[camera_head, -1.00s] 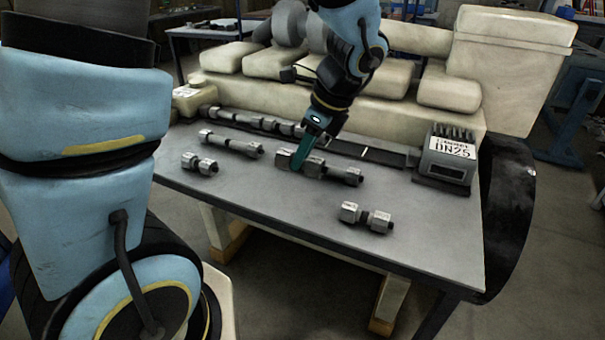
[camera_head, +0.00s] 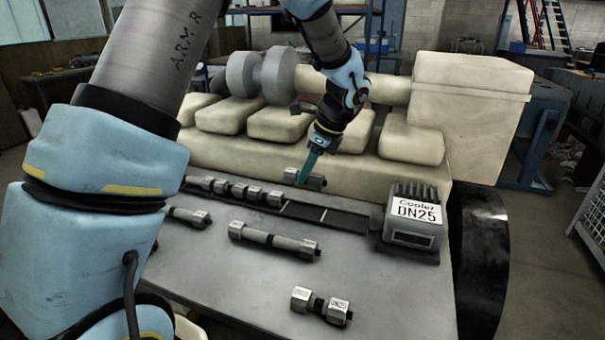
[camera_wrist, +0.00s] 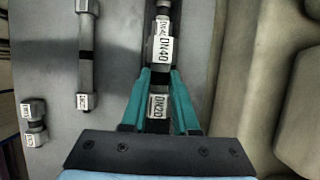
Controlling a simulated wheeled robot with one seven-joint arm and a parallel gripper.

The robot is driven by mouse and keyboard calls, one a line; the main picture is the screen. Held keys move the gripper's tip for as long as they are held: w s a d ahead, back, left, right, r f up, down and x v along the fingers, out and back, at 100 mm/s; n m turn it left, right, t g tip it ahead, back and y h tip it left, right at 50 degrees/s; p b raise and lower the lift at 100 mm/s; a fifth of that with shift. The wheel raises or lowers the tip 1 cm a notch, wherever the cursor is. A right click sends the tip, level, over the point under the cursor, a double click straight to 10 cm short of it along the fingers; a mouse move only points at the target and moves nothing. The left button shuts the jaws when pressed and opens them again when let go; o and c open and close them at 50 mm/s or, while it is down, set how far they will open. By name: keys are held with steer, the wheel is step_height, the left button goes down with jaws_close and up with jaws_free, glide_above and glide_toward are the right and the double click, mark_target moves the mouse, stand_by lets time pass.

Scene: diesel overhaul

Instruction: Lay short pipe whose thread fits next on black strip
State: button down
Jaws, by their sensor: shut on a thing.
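My gripper (camera_head: 308,176) is shut on a short pipe (camera_head: 317,181) with pale hex ends and a dark middle, held raised over the black strip (camera_head: 331,216). In the wrist view the green fingers of my gripper (camera_wrist: 158,100) close around the short pipe (camera_wrist: 158,107); its near end is labelled DN20, and a DN40 label shows just beyond its dark middle. A row of joined pipes (camera_head: 232,190) lies on the strip's left part. The cooler (camera_head: 413,215), labelled DN25, stands at the strip's right end.
On the grey table (camera_head: 395,300) lie a long pipe (camera_head: 274,241), a short pipe (camera_head: 321,305) at the front, and another pipe (camera_head: 186,215) partly hidden by my arm. The cream engine block (camera_head: 375,175) rises directly behind the strip. The strip's part before the cooler is bare.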

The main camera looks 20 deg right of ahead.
mark_target(318, 176)
steer(key=shift+f+b, duration=2.1)
steer(key=shift+f, duration=0.15)
steer(key=shift+f+b, duration=0.45)
steer(key=shift+f, duration=1.05)
steer(key=shift+f, duration=0.1)
steer(key=c, duration=0.6)
jaws_free()
steer(key=b+v, duration=0.1)
steer(key=v, duration=0.9)
steer(key=shift+s+r, duration=0.1)
steer(key=shift+r, duration=0.3)
